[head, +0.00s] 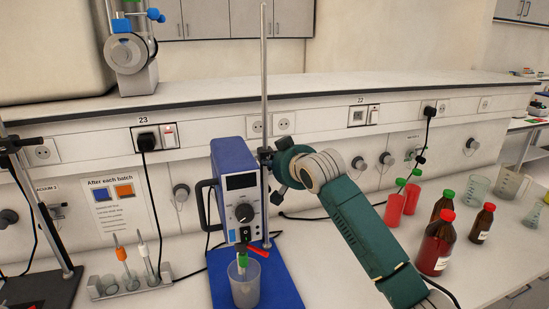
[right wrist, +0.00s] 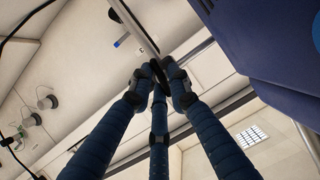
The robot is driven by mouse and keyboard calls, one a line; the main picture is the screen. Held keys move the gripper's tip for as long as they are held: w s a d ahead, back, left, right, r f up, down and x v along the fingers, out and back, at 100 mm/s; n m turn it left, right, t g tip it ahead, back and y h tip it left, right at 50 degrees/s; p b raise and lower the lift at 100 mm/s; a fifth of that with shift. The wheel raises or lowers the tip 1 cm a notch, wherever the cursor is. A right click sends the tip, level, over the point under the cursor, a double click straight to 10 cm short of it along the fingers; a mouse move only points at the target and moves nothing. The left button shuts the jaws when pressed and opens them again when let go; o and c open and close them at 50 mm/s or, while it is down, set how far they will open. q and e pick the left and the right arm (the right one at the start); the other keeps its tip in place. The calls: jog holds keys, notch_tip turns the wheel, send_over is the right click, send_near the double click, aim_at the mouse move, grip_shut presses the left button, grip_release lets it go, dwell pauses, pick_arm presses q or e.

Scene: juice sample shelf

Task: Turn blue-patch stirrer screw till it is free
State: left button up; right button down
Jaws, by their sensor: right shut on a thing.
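The stirrer (head: 236,185) is a blue box with a dark display and a black knob, mounted beside an upright metal rod (head: 263,80). A brighter blue patch (right wrist: 317,32) shows on its dark blue housing at the right edge of the right wrist view. My right gripper (head: 279,167) reaches the dark clamp on the rod from the right. In the right wrist view its fingers (right wrist: 158,76) close together on a black screw (right wrist: 157,70) beside the rod. The fingers hide much of the screw, and its thread cannot be seen. My left gripper is not in view.
A clear beaker (head: 244,285) stands below the stirrer on the blue base (head: 284,290). A holder (head: 130,286) with probes is at left, beside another stand. Red-capped bottles (head: 437,246) and red tubes (head: 394,210) stand right of my arm. A cable crosses behind.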

jog(key=shift+s+a+f+n+h+p, duration=0.15)
jog(key=shift+a+f+n+h+p, duration=0.2)
jog(key=shift+n, duration=0.35)
jog(key=shift+d+f, duration=0.1)
jog(key=shift+f, duration=0.05)
jog(key=c, duration=1.7)
grip_release()
jog(key=shift+c, duration=0.2)
jog(key=shift+r, duration=0.25)
jog(key=v, duration=1.1)
jog(key=shift+s, duration=0.4)
jog(key=shift+f, duration=0.1)
